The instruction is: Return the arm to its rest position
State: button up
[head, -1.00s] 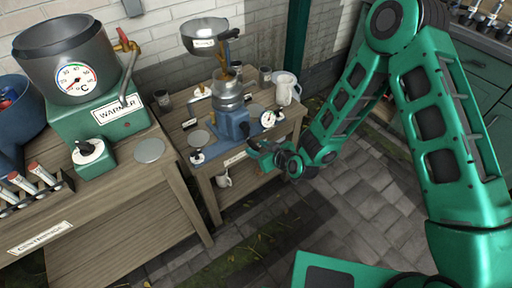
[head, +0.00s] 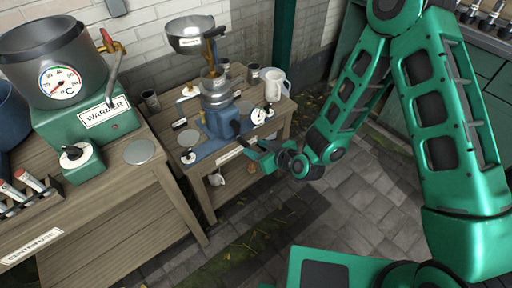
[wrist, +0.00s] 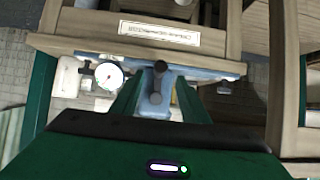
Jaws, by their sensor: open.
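My arm is green and reaches in from the right in the head view. My gripper (head: 258,152) is at the front edge of the small wooden table, just right of and in front of the blue separator-like machine (head: 220,120). The jaws are open. In the wrist view my two green fingers (wrist: 158,102) stand apart, with a blue part carrying dark knobs (wrist: 157,82) seen between them. I cannot tell whether the fingers touch it. I see nothing held.
A white jug (head: 273,86) and a dial gauge (head: 259,116) stand near the gripper on the table. A mug hangs below (head: 217,179). Paved floor (head: 350,215) is open below my arm. A green cabinet (head: 480,75) stands at right.

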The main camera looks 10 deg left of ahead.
dwell(0.3)
jog(key=w+d+r+m+g+h, duration=0.1)
jog(key=w+d+r+h, duration=0.2)
jog(key=d, duration=0.5)
jog(key=w+d+r+h, duration=0.1)
jog(key=w+d+r, duration=0.25)
jog(key=d, duration=0.55)
jog(key=s+d+r+m+h, duration=0.1)
jog(key=s+d+r+m, duration=0.15)
jog(key=d, duration=0.35)
jog(key=s+d+r+m+g+h, duration=0.1)
jog(key=d+r+h, duration=0.1)
jog(key=d+r, duration=0.35)
jog(key=s+d+r+m+h, duration=0.1)
jog(key=s+d, duration=0.1)
jog(key=d, duration=0.6)
jog(key=s+d+r+m+g+h, duration=0.25)
jog(key=s+d+r+m, duration=0.35)
jog(key=s+d, duration=0.45)
jog(key=s+d+r+m+g+y, duration=0.1)
jog(key=s+d+r+m, duration=0.1)
jog(key=s, duration=0.6)
jog(key=s+d+r+m+g+y, duration=0.1)
jog(key=s+d+r+m+g, duration=0.1)
jog(key=s, duration=0.6)
notch_tip(320, 180, up, 2)
jog(key=shift+s+d+r+m, duration=0.1)
jog(key=shift+s+d+m, duration=0.25)
jog(key=shift+s+m, duration=0.1)
jog(key=shift+w, duration=0.2)
